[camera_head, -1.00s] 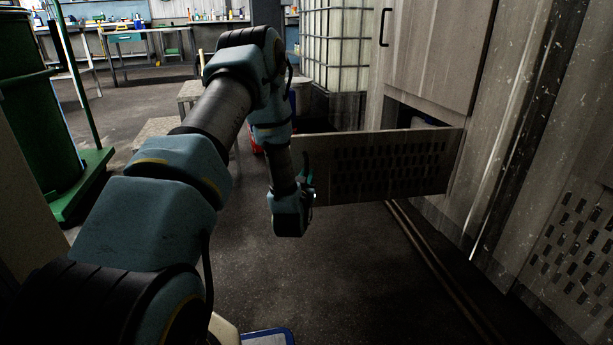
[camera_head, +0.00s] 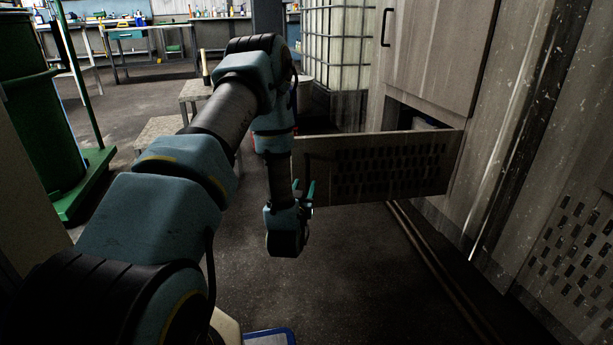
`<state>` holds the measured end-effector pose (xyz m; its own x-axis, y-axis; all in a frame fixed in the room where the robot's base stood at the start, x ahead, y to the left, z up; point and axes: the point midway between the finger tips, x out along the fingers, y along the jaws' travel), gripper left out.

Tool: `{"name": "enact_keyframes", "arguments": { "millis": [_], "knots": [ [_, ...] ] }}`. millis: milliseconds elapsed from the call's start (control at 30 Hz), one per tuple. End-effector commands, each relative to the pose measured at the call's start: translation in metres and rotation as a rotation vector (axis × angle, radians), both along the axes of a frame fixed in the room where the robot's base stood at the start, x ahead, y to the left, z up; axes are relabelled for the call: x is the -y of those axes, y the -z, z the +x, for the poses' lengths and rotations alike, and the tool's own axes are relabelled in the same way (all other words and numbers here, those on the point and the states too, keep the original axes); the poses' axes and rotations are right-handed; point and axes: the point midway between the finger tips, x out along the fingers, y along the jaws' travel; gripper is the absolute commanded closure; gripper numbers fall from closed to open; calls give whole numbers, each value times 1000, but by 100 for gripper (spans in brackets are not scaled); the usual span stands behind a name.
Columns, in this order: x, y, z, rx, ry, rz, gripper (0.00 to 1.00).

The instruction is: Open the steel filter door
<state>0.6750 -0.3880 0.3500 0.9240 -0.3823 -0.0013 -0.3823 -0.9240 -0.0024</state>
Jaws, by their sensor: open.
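The steel filter door (camera_head: 400,165) is a perforated metal panel low on the cabinet at the right. It stands swung out from the cabinet, with its free edge toward the left and a dark opening (camera_head: 402,110) showing behind it. My gripper (camera_head: 304,190) is just left of and in front of the door's free edge. Its two teal fingers are apart with nothing between them. Whether a finger touches the door edge cannot be told from this view.
The cabinet (camera_head: 437,55) with a black handle (camera_head: 386,27) rises at the right. A caged white tank (camera_head: 335,45) stands behind the door. A green drum (camera_head: 38,110) is at the left, and grey steps (camera_head: 160,130) stand behind my arm. The floor before the door is clear.

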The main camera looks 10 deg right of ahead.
Motion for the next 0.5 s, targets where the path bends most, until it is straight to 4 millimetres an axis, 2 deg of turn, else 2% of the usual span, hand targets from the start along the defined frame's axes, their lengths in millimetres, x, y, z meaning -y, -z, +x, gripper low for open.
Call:
{"name": "enact_keyframes", "arguments": {
  "millis": [33, 200, 333, 500],
  "knots": [
    [-4, -2, -10, -4, 1, 3, 53],
    [-14, -1, -34, -3, -1, 1, 53],
    [-19, 0, -44, -1, -2, 0, 53],
    [-20, 0, -47, 0, -2, 0, 53]
  ]
}}
